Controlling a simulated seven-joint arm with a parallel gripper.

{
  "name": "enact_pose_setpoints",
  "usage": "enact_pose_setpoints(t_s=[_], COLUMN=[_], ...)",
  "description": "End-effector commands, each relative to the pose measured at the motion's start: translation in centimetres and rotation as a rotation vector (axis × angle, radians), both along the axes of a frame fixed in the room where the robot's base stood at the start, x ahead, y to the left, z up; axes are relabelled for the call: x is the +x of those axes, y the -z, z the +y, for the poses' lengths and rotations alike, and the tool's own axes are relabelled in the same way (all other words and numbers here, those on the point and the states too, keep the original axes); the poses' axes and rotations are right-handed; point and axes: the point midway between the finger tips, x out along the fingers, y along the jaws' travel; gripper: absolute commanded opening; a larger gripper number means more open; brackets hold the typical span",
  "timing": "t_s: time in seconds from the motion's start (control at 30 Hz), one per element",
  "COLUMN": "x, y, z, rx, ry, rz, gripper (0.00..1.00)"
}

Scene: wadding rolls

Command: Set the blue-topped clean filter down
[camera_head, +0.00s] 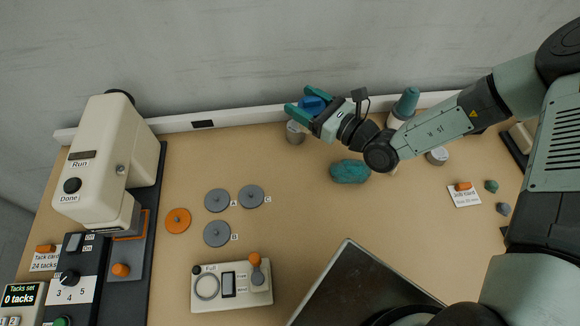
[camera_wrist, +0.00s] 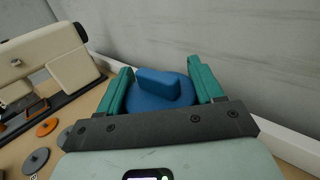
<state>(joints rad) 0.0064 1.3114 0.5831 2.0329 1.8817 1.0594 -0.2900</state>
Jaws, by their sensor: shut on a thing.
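The blue-topped clean filter (camera_head: 312,104) is between the teal fingers of my gripper (camera_head: 308,104), near the back edge of the table. In the wrist view its blue top (camera_wrist: 158,92) with a raised grip shows between the two fingers of my gripper (camera_wrist: 162,88). My gripper is shut on it. A pale grey cylinder (camera_head: 295,132) shows just below the gripper in the head view; I cannot tell whether it is the filter's lower body or a separate thing. The filter's underside is hidden in the wrist view.
Grey discs (camera_head: 217,200) by letters A, B and C and an orange disc (camera_head: 178,221) lie mid-table. A cream machine (camera_head: 105,150) stands left. A teal lump (camera_head: 350,171) and a teal-topped item (camera_head: 405,103) are near my arm. A dark tray (camera_head: 350,290) is in front.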

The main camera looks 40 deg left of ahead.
Motion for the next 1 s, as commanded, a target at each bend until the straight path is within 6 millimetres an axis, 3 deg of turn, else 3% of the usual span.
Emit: enact_pose_setpoints(t_s=[0.03,0.1,0.2,0.33,0.63,1.0], x=[-2.2,-4.5,-7.2,-9.3,-9.9,-9.9], y=[0.0,0.0,0.0,0.1,5.0,8.8], z=[0.1,0.1,-0.1,-0.4,-0.5,-0.5], rx=[0.000,0.000,0.001,0.002,0.002,0.003], ry=[0.015,0.042,0.068,0.081,0.086,0.085], rz=[0.014,0.013,0.010,0.004,-0.001,-0.003], gripper=[0.34,0.34,0.34,0.34,0.34,0.34])
